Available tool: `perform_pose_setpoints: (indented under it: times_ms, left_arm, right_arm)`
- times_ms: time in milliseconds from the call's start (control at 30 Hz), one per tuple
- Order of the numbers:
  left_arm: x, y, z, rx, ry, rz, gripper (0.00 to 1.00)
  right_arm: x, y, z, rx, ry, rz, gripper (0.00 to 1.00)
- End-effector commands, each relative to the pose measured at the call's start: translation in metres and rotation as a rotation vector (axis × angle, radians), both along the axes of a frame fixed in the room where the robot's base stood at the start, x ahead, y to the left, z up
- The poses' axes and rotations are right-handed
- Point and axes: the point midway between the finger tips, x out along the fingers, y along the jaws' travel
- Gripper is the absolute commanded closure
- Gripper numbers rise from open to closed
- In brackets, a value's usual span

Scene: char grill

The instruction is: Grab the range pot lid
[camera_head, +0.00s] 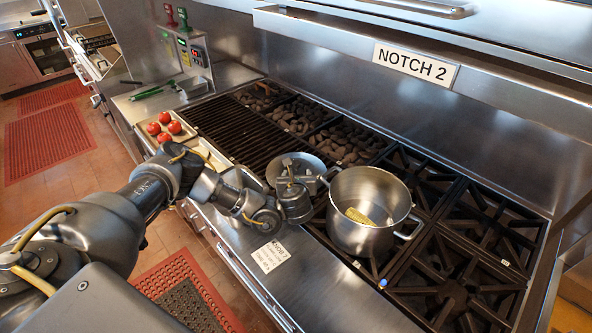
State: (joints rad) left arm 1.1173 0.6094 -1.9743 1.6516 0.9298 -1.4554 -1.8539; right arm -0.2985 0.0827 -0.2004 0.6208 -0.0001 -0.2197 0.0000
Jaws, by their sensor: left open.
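The range pot lid (315,162) is a round grey metal disc just left of the pot, at the right end of the char grill. My left gripper (296,168) is over the lid and hides its middle and near part. Its jaws are open. I cannot tell whether the fingers touch the lid. The steel pot (368,238) stands open and upright on a burner to the right, with yellow ridged food (359,216) inside. My right gripper is out of view.
Black burner grates (470,260) lie right of the pot. The dark grill (240,130) extends to the left, with a tray of several tomatoes (174,127) beyond. A steel hood with a "NOTCH 2" sign (416,65) overhangs the back. A small label (270,255) is on the front ledge.

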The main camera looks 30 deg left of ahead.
Motion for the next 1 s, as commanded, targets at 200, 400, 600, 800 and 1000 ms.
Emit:
perform_pose_setpoints:
  times_ms: [200, 400, 600, 800, 1000]
  left_arm:
    - [-0.006, -0.004, -0.003, 0.036, 0.030, -0.015, 0.44]
    - [0.002, -0.001, -0.008, 0.032, 0.027, -0.014, 0.44]
    - [0.019, 0.011, -0.016, 0.031, 0.030, -0.010, 0.44]
    - [0.036, 0.018, -0.023, 0.032, 0.027, -0.011, 0.44]
    - [0.040, 0.020, -0.025, 0.031, 0.027, -0.012, 0.44]
  right_arm:
    - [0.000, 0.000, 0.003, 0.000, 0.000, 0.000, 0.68]
    - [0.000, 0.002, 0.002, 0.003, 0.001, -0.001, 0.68]
    - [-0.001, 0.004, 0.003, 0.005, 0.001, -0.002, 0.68]
    - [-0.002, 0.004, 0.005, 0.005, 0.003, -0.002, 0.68]
    - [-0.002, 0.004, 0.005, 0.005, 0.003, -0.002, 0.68]
